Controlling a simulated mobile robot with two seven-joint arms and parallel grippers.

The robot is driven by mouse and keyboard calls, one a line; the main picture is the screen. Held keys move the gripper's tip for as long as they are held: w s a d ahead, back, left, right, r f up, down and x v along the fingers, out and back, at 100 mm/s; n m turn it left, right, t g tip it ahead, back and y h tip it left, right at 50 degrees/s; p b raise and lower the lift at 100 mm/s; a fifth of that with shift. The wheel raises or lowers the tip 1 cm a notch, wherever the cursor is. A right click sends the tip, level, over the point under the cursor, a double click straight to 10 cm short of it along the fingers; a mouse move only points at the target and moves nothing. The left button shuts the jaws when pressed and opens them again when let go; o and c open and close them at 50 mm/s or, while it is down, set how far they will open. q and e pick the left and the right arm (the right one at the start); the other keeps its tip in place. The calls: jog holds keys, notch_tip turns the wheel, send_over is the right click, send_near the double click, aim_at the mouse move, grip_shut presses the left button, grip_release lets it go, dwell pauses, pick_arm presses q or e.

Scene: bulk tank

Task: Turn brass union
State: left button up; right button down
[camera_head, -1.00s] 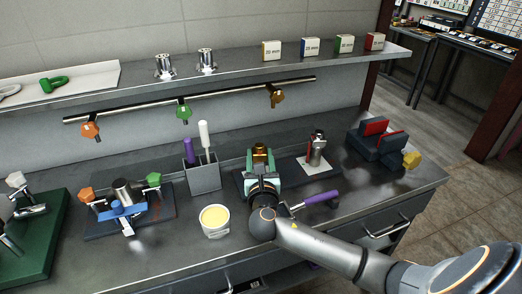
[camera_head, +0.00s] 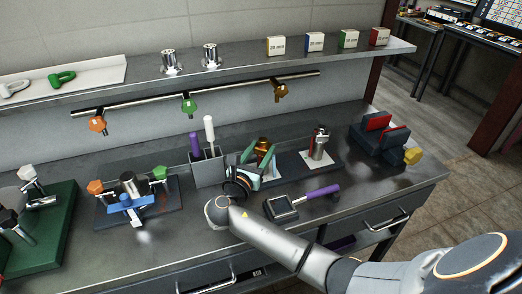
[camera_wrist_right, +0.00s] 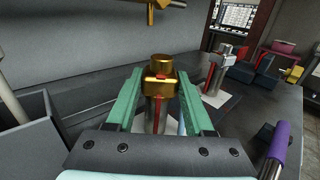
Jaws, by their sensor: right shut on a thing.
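The brass union (camera_head: 263,145) stands upright on a metal stub on a dark base plate toward the right of the bench. My left gripper is not in view.
A steel fitting (camera_head: 319,143) stands right of the union. A purple-handled tool (camera_head: 322,192) lies in front, and a grey holder (camera_head: 207,168) with upright tools stands left. A blue-handled valve (camera_head: 126,203) is farther left. A pipe rail (camera_head: 225,93) hangs behind.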

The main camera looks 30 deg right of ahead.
jog(key=shift+c, duration=1.4)
grip_release()
jog(key=v, duration=1.2)
jog(key=shift+s+a, duration=0.2)
